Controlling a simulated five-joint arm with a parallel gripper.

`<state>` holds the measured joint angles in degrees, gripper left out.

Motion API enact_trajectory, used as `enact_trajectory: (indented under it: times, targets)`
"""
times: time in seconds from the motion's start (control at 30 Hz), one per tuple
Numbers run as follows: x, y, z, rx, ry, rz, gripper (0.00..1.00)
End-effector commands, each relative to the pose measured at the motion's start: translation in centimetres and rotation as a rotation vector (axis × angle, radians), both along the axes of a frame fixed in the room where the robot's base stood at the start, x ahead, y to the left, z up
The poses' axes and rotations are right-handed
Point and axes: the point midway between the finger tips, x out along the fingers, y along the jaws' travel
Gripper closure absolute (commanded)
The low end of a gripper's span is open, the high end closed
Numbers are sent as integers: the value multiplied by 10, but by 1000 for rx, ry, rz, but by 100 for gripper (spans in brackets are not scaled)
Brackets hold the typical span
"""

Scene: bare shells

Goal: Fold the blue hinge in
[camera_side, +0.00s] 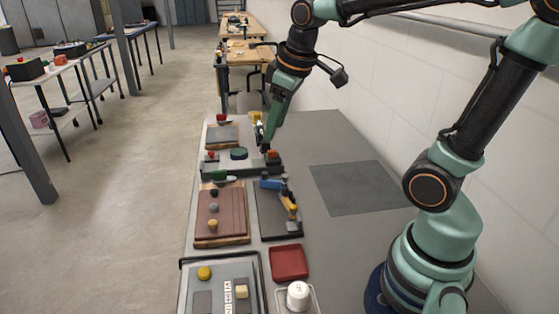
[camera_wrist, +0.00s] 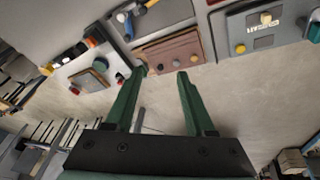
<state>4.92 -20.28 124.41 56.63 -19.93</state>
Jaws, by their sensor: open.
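The blue hinge (camera_side: 271,184) lies on a dark grey board (camera_side: 268,220) in the middle of the bench in the side view. It also shows near the top left in the wrist view, as a blue piece (camera_wrist: 125,22). A yellow piece (camera_side: 291,209) is on the same board. My gripper (camera_side: 264,143) is above the far part of the bench, beyond the hinge and apart from it. In the wrist view my gripper (camera_wrist: 163,72) has its two green fingers spread with nothing between them. The small details of the hinge are hard to make out.
A brown board with knobs (camera_side: 221,222) lies left of the grey board. A red tray (camera_side: 288,262), a white knob (camera_side: 298,294) and a grey panel with a yellow button (camera_side: 204,273) are nearer. A flat grey mat (camera_side: 358,187) is to the right, with clear bench around it.

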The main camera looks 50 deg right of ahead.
Motion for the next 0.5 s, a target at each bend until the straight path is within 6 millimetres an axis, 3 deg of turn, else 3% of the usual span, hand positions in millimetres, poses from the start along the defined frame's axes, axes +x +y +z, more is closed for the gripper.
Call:
enact_trajectory:
  times: [0.27,0.5]
  targets:
    - [58,-39,-22,-64,160,229,45]
    - [96,-75,-60,-74,274,431,45]
